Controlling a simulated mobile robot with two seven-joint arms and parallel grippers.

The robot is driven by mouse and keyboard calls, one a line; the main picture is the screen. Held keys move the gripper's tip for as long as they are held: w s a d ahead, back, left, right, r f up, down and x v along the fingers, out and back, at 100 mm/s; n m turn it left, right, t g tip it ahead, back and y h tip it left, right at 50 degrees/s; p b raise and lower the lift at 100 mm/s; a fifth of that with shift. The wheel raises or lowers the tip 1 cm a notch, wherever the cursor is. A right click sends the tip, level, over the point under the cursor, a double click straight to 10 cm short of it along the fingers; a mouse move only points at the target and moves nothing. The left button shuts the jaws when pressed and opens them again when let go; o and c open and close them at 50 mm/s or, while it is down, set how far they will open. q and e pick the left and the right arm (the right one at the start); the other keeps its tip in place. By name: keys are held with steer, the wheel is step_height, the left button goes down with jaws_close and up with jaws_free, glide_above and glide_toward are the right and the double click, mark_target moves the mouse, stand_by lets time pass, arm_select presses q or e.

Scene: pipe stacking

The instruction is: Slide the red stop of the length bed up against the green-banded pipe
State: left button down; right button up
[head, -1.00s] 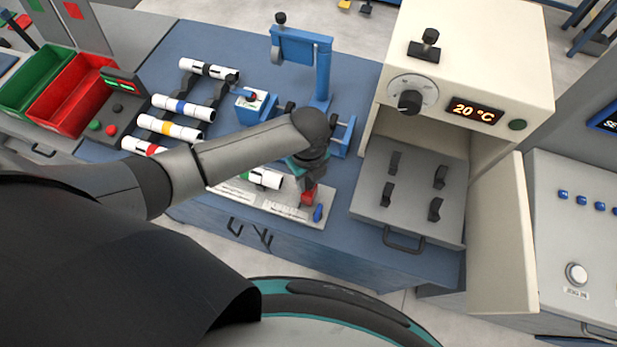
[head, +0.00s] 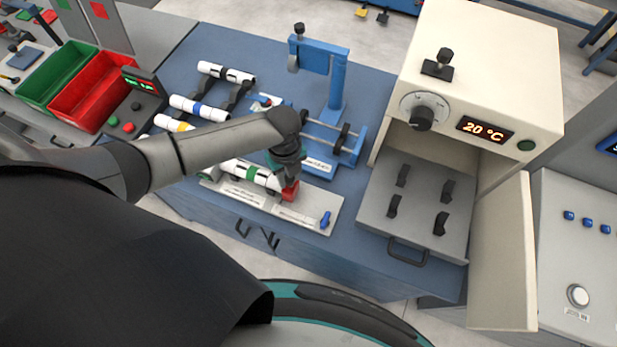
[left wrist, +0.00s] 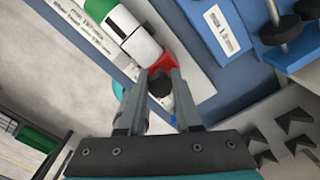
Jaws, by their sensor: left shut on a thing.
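The light grey length bed (head: 315,207) lies along the front edge of the blue bench. The white green-banded pipe (head: 254,174) lies on it, its right end facing the red stop (head: 290,191). In the left wrist view the red stop (left wrist: 156,50) sits right at the end of the pipe (left wrist: 128,28); I cannot tell whether they touch or a thin gap is left. My left gripper (left wrist: 160,88) is shut on the stop's dark knob, its fingers on either side. In the head view the left gripper (head: 288,178) is directly above the stop. My right gripper is not in view.
A blue lever (head: 325,219) stands on the bed's right end. A blue stand (head: 337,90) rises behind the bed. Several banded pipes (head: 190,106) lie on a rack to the left. A cream oven (head: 490,70) with an open door (head: 503,255) stands right.

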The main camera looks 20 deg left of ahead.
arm_select(q)
steer(key=shift+a, duration=0.35)
steer(key=c, duration=0.6)
jaws_free()
steer(key=shift+a, duration=0.1)
steer(key=shift+r, duration=0.1)
steer(key=shift+r, duration=0.25)
step_height(320, 180, up, 15)
steer(key=p, duration=0.1)
steer(key=shift+f, duration=0.2)
